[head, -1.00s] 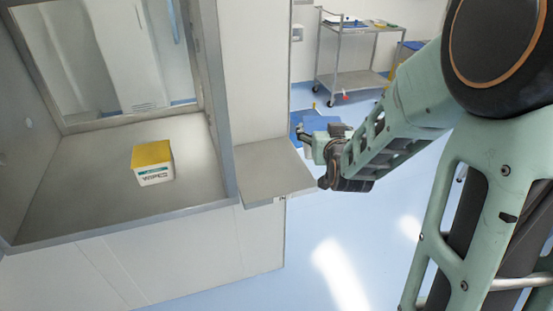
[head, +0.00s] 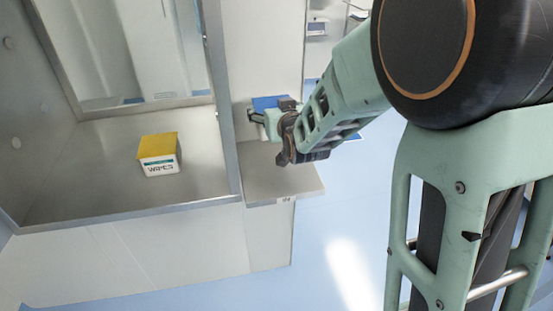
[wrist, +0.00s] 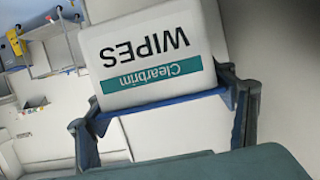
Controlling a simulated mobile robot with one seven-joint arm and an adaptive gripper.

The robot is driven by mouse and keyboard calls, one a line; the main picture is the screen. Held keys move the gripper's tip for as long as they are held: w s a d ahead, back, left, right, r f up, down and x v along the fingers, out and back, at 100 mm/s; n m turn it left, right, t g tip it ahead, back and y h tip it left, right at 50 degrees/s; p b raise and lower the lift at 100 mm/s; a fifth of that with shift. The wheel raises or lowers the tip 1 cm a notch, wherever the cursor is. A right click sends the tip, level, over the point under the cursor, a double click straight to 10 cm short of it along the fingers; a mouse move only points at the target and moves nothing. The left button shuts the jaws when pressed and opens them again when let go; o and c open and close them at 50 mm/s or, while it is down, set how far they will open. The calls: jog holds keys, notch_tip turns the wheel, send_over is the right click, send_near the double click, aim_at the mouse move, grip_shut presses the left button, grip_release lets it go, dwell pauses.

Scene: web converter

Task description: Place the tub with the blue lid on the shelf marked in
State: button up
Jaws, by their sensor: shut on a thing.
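My gripper (head: 274,118) is shut on the tub with the blue lid (head: 268,102), seen at the back of a small grey side shelf (head: 285,182). The wrist view shows the tub's white side (wrist: 150,55) upside down in the picture, reading "Clearbrim WIPES", with the blue lid rim between my two fingers. My gripper and forearm hide much of the tub in the head view. I cannot tell whether the tub touches the shelf. A small mark (head: 286,199) sits on the shelf's front edge, too small to read.
A yellow-lidded wipes tub (head: 160,155) stands inside the large metal-framed hatch (head: 90,205) on the left. The hatch's upright post (head: 222,100) stands just left of the side shelf. The shelf's front part is bare. A trolley (head: 325,30) is at the back.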

notch_tip(320, 180, down, 10)
jog(key=shift+r, duration=0.15)
dwell(0.3)
jog(key=shift+f+b, duration=0.2)
jog(key=shift+b, duration=0.3)
jog(key=o, duration=1.2)
jog(key=shift+r, duration=0.1)
